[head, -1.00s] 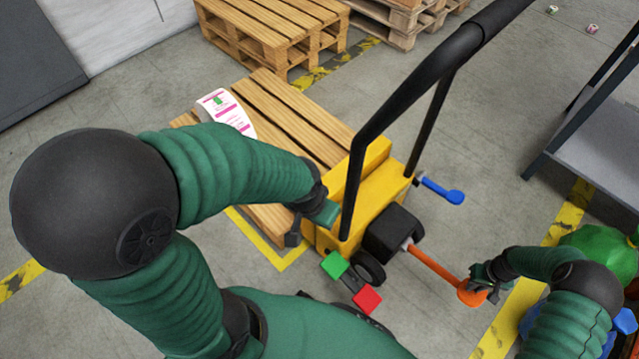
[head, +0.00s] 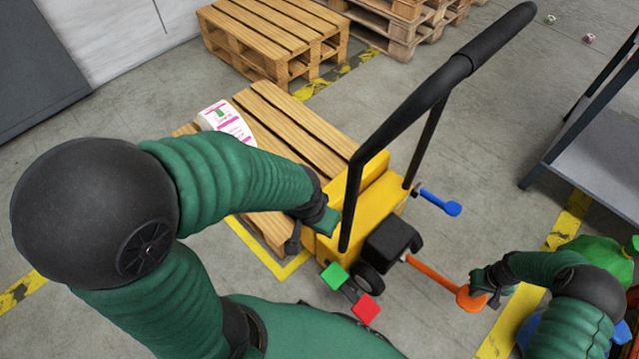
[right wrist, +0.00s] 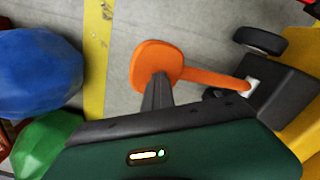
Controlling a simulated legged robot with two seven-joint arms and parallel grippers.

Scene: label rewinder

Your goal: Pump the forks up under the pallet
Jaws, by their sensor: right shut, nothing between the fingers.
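A yellow pallet truck (head: 368,211) with a tall black handle (head: 431,97) stands at the near end of a wooden pallet (head: 301,125). An orange lever (head: 432,276) sticks out from its right side and ends in a round paddle, which also shows in the right wrist view (right wrist: 156,64). My right gripper (head: 487,291) is shut and empty at the paddle; in the right wrist view its fingers (right wrist: 156,92) overlap the paddle's near edge. Whether they touch is unclear. My left gripper (head: 308,233) is beside the truck's yellow body; its jaws are unclear. The forks are hidden.
A blue lever (head: 440,202), a green pedal (head: 334,275) and a red pedal (head: 366,309) are on the truck. A label roll (head: 226,121) lies on the pallet. Stacked pallets (head: 270,40) stand behind. A grey metal table (head: 600,150) and green and blue lumps are at right.

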